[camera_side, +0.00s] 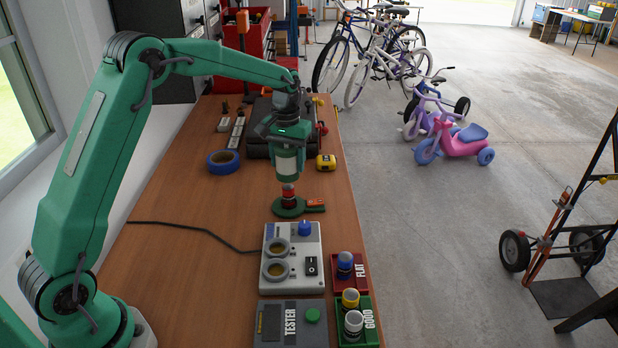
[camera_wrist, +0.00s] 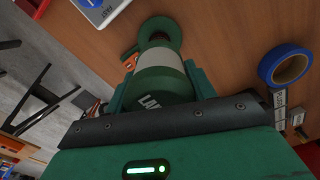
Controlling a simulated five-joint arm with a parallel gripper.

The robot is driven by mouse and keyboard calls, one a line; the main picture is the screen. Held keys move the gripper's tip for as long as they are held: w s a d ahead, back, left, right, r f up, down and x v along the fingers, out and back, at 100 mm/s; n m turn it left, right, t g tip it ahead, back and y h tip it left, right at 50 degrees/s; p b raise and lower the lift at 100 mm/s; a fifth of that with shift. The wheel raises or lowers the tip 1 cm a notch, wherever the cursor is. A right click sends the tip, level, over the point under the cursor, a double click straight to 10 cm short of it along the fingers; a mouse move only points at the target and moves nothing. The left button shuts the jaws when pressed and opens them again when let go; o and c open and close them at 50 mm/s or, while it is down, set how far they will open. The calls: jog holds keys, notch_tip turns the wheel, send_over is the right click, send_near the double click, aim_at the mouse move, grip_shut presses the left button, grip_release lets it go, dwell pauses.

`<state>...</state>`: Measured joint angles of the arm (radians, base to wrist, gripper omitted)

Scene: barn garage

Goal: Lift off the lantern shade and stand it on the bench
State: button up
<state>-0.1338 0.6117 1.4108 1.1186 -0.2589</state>
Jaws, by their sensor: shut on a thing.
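The lantern shade (camera_side: 287,163) is a pale cylinder with green ends, held upright above the green lantern base (camera_side: 287,210). A red-and-dark cell (camera_side: 289,195) stands on the base and shows below the shade's lower rim. I cannot tell whether the shade still touches the cell. My gripper (camera_side: 286,140) points down and is shut on the shade's upper part. In the wrist view the lettered green top of the shade (camera_wrist: 160,90) sits between my fingers, with the base (camera_wrist: 175,30) beyond it. The bench (camera_side: 185,205) is brown wood.
A grey panel with two round wells (camera_side: 290,258) stands in front of the base. A tester (camera_side: 290,325), a red FLAT tray (camera_side: 350,287) and a green GOOD tray (camera_side: 372,338) are nearer. Blue tape (camera_side: 223,162) and a yellow tape measure (camera_side: 326,162) lie farther back. Left bench is clear except a cable.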

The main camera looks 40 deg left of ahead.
jog(key=shift+r, duration=0.45)
jog(key=shift+d, duration=0.1)
jog(key=s+d, duration=0.2)
jog(key=d, duration=1)
jog(key=s+d, duration=0.2)
jog(key=d, duration=1.1)
jog(key=w+a+f, duration=0.2)
jog(key=a, duration=0.1)
jog(key=w+a+f, duration=0.2)
jog(key=w+a, duration=0.1)
jog(key=w+a+f, duration=0.2)
jog(key=a+f, duration=0.1)
jog(key=shift+w+a+f, duration=0.1)
jog(key=shift+w+a, duration=0.15)
jog(key=shift+a, duration=0.05)
jog(key=shift+f, duration=2)
jog(key=shift+f, duration=0.1)
